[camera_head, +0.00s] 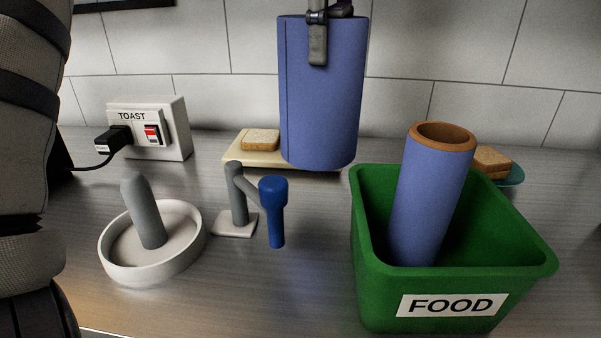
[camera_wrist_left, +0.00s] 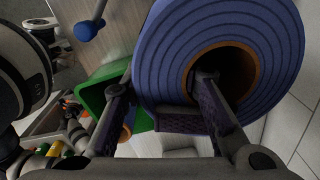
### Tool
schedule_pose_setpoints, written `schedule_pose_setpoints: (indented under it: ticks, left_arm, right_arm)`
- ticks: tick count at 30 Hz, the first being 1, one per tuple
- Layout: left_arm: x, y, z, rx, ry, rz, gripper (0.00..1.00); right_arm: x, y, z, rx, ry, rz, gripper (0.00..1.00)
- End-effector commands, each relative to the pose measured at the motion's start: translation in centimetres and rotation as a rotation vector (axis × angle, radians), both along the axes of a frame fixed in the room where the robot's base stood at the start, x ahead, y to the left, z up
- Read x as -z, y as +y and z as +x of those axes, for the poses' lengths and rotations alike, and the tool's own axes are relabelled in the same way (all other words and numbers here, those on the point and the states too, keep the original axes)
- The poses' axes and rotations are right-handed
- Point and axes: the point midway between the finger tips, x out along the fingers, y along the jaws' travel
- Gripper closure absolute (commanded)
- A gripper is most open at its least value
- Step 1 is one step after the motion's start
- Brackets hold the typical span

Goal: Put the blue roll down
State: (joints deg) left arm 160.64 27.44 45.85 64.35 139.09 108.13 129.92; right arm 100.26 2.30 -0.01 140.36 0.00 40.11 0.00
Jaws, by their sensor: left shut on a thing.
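A thick blue roll (camera_head: 322,95) hangs upright in the air at the top middle of the head view, above the counter. My left gripper (camera_head: 326,22) is shut on its upper rim, with one finger outside against the wall. The wrist view shows the roll's layered end (camera_wrist_left: 170,60) and brown core, with a finger reaching into the core. A white round holder (camera_head: 118,270) with a grey upright post (camera_head: 145,215) stands empty at the left. My right gripper is not in view.
A green FOOD bin (camera_head: 375,290) at the right holds a thinner blue roll (camera_head: 430,200), tilted. A grey stand with a blue piece (camera_head: 273,205) is in the middle. Bread (camera_head: 260,140) lies on a board behind; more bread (camera_head: 491,159) is at right. A TOAST socket box (camera_head: 172,130) stands back left.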

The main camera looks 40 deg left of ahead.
Motion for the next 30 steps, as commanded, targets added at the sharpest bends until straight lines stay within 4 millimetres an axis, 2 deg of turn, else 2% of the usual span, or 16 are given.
schedule_pose_setpoints:
  ticks: [3, 13, 25, 26, 30]
  left_arm:
    - [2.7, 0.1, -0.1, 0.003, 0.002, -0.001, 1.00]
    - [8.6, 0.0, -0.1, 0.002, 0.000, -0.002, 1.00]
    - [9.4, 0.0, 0.0, 0.001, -0.001, -0.001, 1.00]
    - [9.4, 0.0, -0.1, 0.000, 0.000, -0.001, 0.68]
    - [9.4, 0.0, 0.0, 0.000, 0.001, 0.000, 0.37]
  right_arm:
    - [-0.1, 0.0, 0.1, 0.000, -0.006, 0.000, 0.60]
    - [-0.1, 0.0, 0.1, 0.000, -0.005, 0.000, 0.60]
    - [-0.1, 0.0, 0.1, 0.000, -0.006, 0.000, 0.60]
    - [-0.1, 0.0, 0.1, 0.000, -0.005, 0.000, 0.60]
    - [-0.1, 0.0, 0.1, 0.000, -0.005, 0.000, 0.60]
